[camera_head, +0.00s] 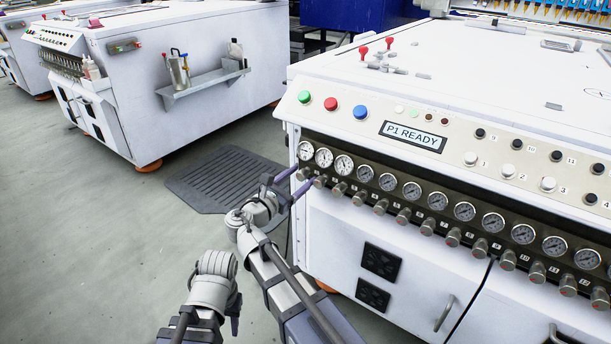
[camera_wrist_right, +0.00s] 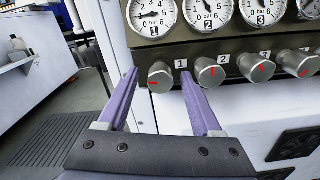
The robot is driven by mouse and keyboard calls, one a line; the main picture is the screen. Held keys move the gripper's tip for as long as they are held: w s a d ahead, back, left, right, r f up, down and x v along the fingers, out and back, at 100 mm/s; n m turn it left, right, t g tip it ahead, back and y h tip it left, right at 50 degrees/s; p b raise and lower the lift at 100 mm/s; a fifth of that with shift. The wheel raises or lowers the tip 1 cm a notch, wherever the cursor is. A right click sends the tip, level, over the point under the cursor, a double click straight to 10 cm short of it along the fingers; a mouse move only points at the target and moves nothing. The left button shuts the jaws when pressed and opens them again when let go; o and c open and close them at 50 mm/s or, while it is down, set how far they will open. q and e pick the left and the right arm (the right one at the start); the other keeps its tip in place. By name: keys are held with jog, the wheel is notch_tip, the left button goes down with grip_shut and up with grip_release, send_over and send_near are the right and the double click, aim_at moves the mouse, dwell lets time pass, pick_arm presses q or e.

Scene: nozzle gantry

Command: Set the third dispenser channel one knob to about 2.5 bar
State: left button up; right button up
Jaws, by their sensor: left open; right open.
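The channel one knob (camera_wrist_right: 161,75) is a grey cylinder with a red mark at its lower left, below the white gauge marked 1 (camera_wrist_right: 152,14). That gauge's needle points roughly left; I cannot read it exactly. My right gripper (camera_wrist_right: 157,78) is open, its two purple fingers on either side of the knob with small gaps visible. In the head view my right gripper (camera_head: 295,180) reaches the left end of the knob row, under the gauge 1 (camera_head: 305,151). Part of my left arm shows at the bottom, but its fingers do not.
The channel two knob (camera_wrist_right: 209,72) is close to the right finger. More knobs and gauges continue along the white machine (camera_head: 365,230), under the P1 READY display (camera_head: 413,136). Another white machine (camera_head: 150,70) stands left. A dark mat (camera_head: 225,180) lies on the open floor between.

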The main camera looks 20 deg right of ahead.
grip_shut()
dwell(0.4)
jog(key=shift+m, duration=0.3)
jog(key=m, duration=1.2)
jog(key=shift+m, duration=0.3)
dwell(0.4)
grip_release()
